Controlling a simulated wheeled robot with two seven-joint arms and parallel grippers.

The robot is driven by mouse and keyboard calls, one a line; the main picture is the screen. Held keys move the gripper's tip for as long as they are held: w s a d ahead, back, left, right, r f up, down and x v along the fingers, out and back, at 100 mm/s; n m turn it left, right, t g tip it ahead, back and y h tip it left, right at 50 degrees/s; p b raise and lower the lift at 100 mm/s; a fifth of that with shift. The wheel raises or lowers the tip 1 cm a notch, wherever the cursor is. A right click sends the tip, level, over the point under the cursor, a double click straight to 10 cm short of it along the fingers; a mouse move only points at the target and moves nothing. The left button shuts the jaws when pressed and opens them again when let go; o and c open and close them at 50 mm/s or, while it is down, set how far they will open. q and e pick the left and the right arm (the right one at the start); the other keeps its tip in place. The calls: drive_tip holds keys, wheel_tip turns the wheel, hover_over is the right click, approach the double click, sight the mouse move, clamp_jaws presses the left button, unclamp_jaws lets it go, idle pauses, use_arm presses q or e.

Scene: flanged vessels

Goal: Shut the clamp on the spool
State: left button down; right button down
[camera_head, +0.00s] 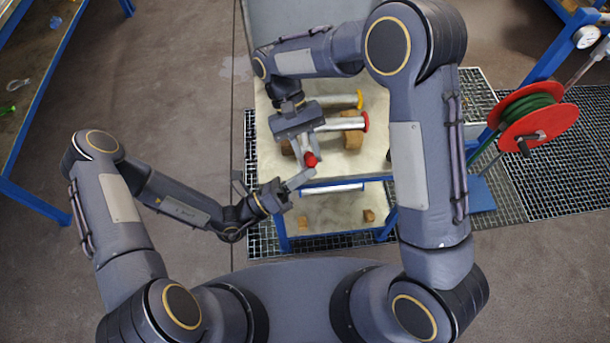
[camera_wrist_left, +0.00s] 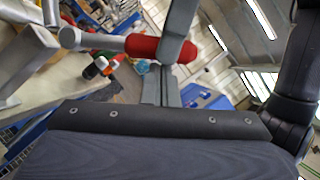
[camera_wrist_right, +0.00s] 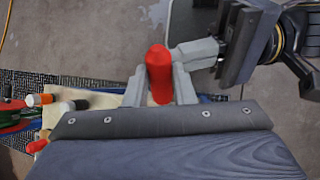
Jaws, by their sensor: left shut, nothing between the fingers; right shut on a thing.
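The clamp's red handle (camera_head: 311,160) sticks out over the front edge of the bench. My right gripper (camera_head: 306,154) reaches down from above and is shut on this handle, which also shows between its fingers in the right wrist view (camera_wrist_right: 158,72). My left gripper (camera_head: 305,176) is shut and empty, its fingertips close beside the handle; contact is unclear. In the left wrist view, the handle (camera_wrist_left: 148,48) continues into a silver rod (camera_wrist_left: 98,41). A silver pipe with a red end, apparently the spool (camera_head: 342,124), lies on the bench. The clamp's jaws are hidden behind my right gripper.
A silver pipe with a yellow end (camera_head: 345,101) lies farther back. A brown block (camera_head: 352,141) sits under the red-ended pipe. The bench (camera_head: 375,170) has a lower shelf (camera_head: 335,212). A red reel with green hose (camera_head: 537,120) stands at the right.

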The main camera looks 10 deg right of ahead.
use_arm(q)
drive_tip(key=shift+w+a+r+t, duration=0.1)
drive_tip(key=shift+w+r+t, duration=0.25)
drive_tip(key=shift+r, duration=0.1)
use_arm(e)
drive_tip(key=c, duration=1.2)
unclamp_jaws()
drive_tip(key=shift+s+f, duration=0.1)
use_arm(q)
drive_tip(key=shift+w, duration=0.15)
use_arm(e)
drive_tip(key=shift+a, duration=0.1)
